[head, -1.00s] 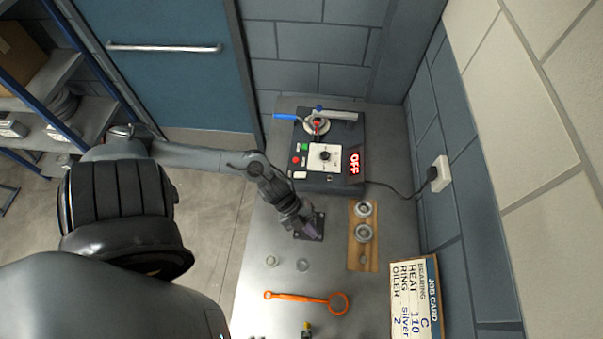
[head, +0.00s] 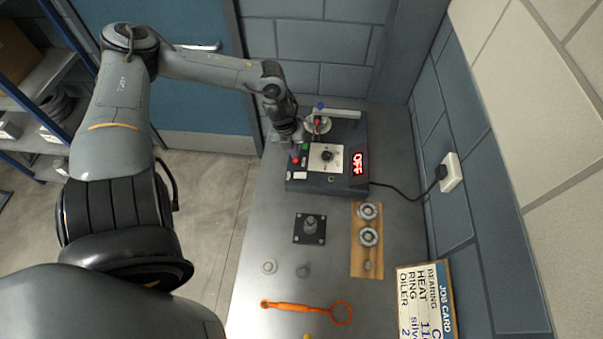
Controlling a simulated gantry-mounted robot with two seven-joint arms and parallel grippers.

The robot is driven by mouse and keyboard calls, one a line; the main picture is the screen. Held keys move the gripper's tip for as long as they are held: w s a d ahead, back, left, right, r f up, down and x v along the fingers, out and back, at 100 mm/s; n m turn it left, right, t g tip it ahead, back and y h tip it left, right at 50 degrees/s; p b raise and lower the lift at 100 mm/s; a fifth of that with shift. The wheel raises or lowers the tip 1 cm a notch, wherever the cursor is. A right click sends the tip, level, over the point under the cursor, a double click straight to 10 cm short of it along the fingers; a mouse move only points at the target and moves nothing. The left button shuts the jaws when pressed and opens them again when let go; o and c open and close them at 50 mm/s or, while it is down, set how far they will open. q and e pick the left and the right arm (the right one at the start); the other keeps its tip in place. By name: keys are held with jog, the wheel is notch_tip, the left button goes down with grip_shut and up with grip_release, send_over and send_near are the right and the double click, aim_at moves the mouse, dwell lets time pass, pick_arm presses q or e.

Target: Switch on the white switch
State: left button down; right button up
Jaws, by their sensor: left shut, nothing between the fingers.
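The dark control box (head: 345,183) stands at the back of the grey bench. A small white switch (head: 299,175) sits at its front left corner, below a red button and a green button (head: 305,148). A red-lit display (head: 359,162) on the box reads OFF. My left gripper (head: 296,151) is shut and empty. It reaches in from the left over the box's left edge, close to the buttons and a little behind the white switch. I cannot tell whether it touches the box. My right gripper is not in view.
A white dial panel (head: 325,157) is in the middle of the box. A black square plate with a post (head: 310,228), a wooden board with rings (head: 367,240), an orange tool (head: 307,307) and a job card (head: 427,300) lie nearer. A cable runs to the wall socket (head: 451,172).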

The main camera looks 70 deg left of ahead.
pick_arm(q)
jog(key=b, duration=0.4)
send_near(303, 176)
jog(key=f, duration=0.2)
jog(key=w+f, duration=0.1)
jog(key=f, duration=0.2)
jog(key=shift+w+d, duration=0.1)
jog(key=shift+d, duration=0.1)
jog(key=shift+w+f, duration=0.1)
jog(key=shift+f, duration=0.75)
